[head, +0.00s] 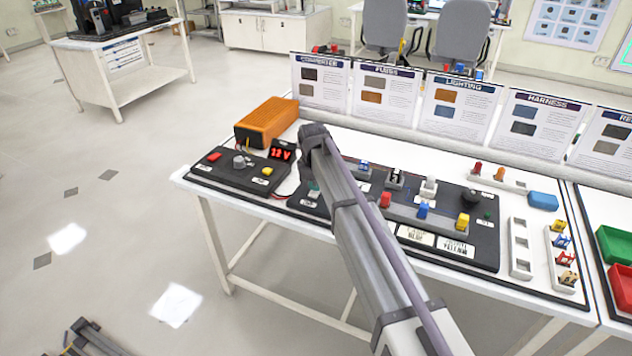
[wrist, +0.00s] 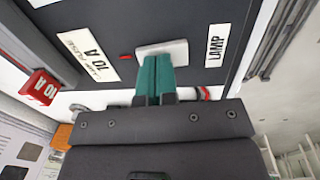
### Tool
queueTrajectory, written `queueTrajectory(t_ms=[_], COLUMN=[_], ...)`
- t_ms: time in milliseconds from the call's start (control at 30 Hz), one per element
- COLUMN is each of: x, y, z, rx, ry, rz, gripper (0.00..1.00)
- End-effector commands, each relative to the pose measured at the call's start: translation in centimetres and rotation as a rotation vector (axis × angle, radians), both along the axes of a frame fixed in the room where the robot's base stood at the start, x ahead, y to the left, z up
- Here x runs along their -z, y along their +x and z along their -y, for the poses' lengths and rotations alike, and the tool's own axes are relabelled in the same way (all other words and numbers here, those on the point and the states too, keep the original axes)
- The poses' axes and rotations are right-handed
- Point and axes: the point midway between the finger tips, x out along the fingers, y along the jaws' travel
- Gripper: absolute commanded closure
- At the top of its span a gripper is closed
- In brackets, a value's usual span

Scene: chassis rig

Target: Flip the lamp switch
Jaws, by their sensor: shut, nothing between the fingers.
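In the wrist view, a white switch piece (wrist: 178,50) sits on the dark panel (wrist: 120,20) beside a white label reading LAMP (wrist: 216,46). My gripper (wrist: 158,65) has two teal fingertips pressed together with nothing between them. The fingertips overlap the white piece's near edge; I cannot tell whether they touch it. They cover part of it, so its tilt is unclear. In the head view, my gripper (head: 314,187) points down over the left part of the dark switch panel (head: 470,250), and my arm hides much of that area.
A red 10 A fuse (wrist: 40,88) and a fuse label (wrist: 88,54) lie left in the wrist view. In the head view, an orange box (head: 268,122) and a red 12 V display (head: 282,154) stand left of my arm. Upright cards (head: 457,103) line the back.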

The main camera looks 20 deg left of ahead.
Motion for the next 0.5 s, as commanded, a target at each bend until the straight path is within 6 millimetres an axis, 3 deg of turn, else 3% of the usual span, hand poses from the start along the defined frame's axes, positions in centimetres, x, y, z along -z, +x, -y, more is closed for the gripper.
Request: queueTrajectory(t_ms=[500], x=[-0.99], y=[-0.40], z=[-0.01], rx=[0.001], ry=[0.000], rz=[0.001], gripper=[1.00])
